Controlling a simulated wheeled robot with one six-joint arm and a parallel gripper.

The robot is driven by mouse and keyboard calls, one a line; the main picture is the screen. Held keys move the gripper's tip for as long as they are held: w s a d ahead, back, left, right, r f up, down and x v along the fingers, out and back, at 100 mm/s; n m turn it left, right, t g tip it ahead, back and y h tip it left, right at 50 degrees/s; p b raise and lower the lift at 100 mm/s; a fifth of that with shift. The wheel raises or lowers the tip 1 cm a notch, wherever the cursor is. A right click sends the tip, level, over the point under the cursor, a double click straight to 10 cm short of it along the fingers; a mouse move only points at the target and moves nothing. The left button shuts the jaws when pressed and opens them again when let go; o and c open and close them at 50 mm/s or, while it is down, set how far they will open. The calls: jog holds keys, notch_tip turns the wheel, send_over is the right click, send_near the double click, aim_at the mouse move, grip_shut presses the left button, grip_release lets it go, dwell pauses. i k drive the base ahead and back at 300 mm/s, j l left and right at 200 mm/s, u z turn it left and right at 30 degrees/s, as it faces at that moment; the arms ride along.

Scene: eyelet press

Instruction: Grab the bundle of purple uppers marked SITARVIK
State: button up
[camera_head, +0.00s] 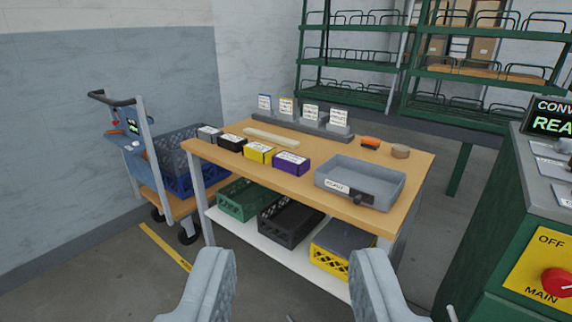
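A purple bundle (291,162) with a white label on top sits on the wooden table (220,157). It is at the right end of a row of bundles, left of a grey tray. The label's print is too small to read. My gripper (292,285) is open and empty in the foreground, its two grey fingers wide apart. It is well short of the table and the bundle.
A yellow bundle (260,152), a black bundle (232,142) and a grey bundle (209,133) stand left of the purple one. The grey tray (388,192) is close on its right. A cream bar (270,137) lies behind. A green machine (490,210) stands right, a cart (150,165) left.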

aim_at(295, 164)
jog(key=i, duration=1.6)
